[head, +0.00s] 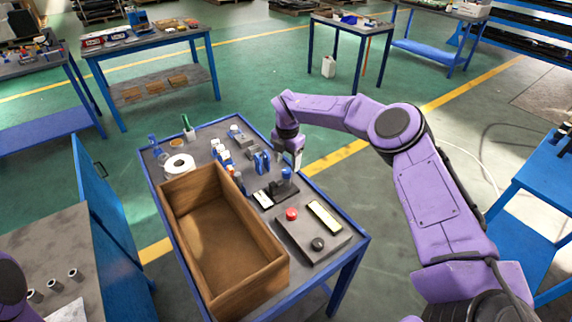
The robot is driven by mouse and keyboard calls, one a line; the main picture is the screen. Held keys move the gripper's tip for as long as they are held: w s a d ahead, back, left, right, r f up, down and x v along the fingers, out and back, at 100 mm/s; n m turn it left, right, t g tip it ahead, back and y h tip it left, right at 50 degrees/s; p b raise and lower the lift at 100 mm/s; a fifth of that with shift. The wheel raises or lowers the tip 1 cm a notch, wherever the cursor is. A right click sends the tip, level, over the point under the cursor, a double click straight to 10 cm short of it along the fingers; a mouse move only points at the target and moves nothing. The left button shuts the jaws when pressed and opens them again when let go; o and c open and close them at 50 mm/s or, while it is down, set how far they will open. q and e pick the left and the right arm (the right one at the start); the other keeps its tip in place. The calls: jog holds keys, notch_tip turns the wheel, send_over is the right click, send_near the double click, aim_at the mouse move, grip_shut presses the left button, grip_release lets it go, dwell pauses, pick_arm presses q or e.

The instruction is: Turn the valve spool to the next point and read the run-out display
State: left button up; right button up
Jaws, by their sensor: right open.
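My right arm reaches in from the right, and its gripper (291,160) points down over the right edge of the blue-framed table (345,252), open. Beside and below it stand small blue and grey fixture parts (262,162). I cannot make out which of them is the valve spool, and the gripper partly covers this area. A small black device with a pale face (262,198) lies in front of them. It may be the run-out display, but no reading is legible. My left gripper is out of view; only a purple piece of that arm shows at the lower left.
An open, empty-looking wooden box (225,232) fills the table's front left. A grey panel (312,236) with a red button, dark knob and pale strip lies to its right. A white tape roll (179,163) lies at the back left.

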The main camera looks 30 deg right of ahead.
aim_at(287, 170)
notch_tip(287, 170, down, 3)
jog(key=shift+w+p, duration=0.1)
jog(key=shift+p, duration=0.2)
jog(key=shift+f, duration=0.45)
jog(key=c, duration=1)
jog(key=shift+f+n+b, duration=0.25)
jog(key=shift+n+b, duration=0.95)
jog(key=shift+b, duration=0.35)
jog(key=shift+c, duration=0.2)
jog(key=shift+n+b, duration=0.7)
jog(key=shift+n, duration=0.2)
jog(key=n+b, duration=0.1)
jog(key=n, duration=0.1)
jog(key=shift+r+n, duration=0.15)
jog(key=shift+n, duration=0.25)
jog(key=n+b, duration=0.1)
jog(key=n, duration=0.2)
jog(key=shift+r+n, duration=0.1)
jog(key=shift+n, duration=0.2)
jog(key=n, duration=0.3)
jog(key=shift+n, duration=0.3)
jog(key=n, duration=0.9)
jog(key=shift+r, duration=0.1)
jog(key=shift+n, duration=0.4)
jog(key=shift+w, duration=0.1)
